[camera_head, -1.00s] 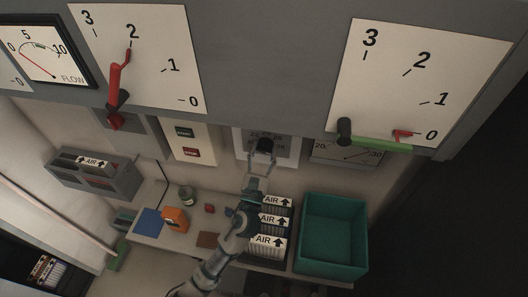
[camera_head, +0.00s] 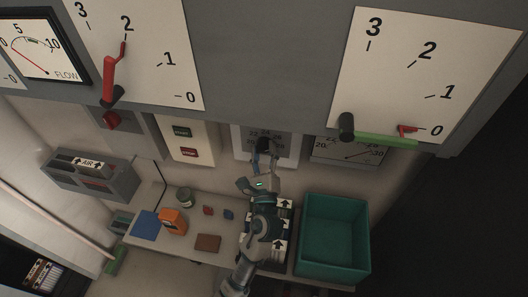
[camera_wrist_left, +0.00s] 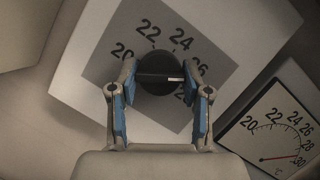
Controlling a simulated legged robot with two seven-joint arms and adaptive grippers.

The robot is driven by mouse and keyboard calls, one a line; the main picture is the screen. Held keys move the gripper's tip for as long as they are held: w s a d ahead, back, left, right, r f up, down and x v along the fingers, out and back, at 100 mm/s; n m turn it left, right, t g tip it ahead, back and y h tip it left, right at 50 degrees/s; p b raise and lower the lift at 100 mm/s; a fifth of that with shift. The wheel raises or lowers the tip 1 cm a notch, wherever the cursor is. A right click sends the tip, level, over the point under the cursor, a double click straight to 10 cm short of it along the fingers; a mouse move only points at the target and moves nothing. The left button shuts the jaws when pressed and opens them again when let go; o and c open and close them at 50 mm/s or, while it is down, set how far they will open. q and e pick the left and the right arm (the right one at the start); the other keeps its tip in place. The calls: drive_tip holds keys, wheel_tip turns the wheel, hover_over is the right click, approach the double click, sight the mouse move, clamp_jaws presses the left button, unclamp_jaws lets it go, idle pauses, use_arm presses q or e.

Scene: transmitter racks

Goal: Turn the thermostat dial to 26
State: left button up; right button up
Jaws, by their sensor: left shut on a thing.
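The thermostat dial (camera_head: 264,145) is a round black knob on a grey square scale below the panel. In the left wrist view the dial (camera_wrist_left: 157,88) carries a short white mark pointing right, towards the lower side of the 26. The right finger partly covers the numbers on that side. My left gripper (camera_wrist_left: 160,76) has its two blue-padded fingers on either side of the dial, shut on it. In the head view the left gripper (camera_head: 265,160) reaches up to the dial from below. My right gripper is not in view.
A temperature gauge (camera_wrist_left: 285,130) right of the thermostat has its red needle near 30. Above are two large scales with a red lever (camera_head: 109,75) and a green-handled lever (camera_head: 385,141). A teal bin (camera_head: 333,245) and AIR boxes (camera_head: 283,223) stand below.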

use_arm(q)
drive_tip(key=shift+n, duration=0.7)
drive_tip(key=shift+y, duration=0.3)
drive_tip(key=o, duration=1.2)
drive_tip(key=shift+c, duration=0.2)
drive_tip(key=shift+s, duration=0.1)
drive_tip(key=v, duration=1.1)
drive_tip(key=shift+s+d, duration=0.15)
drive_tip(key=shift+s, duration=0.2)
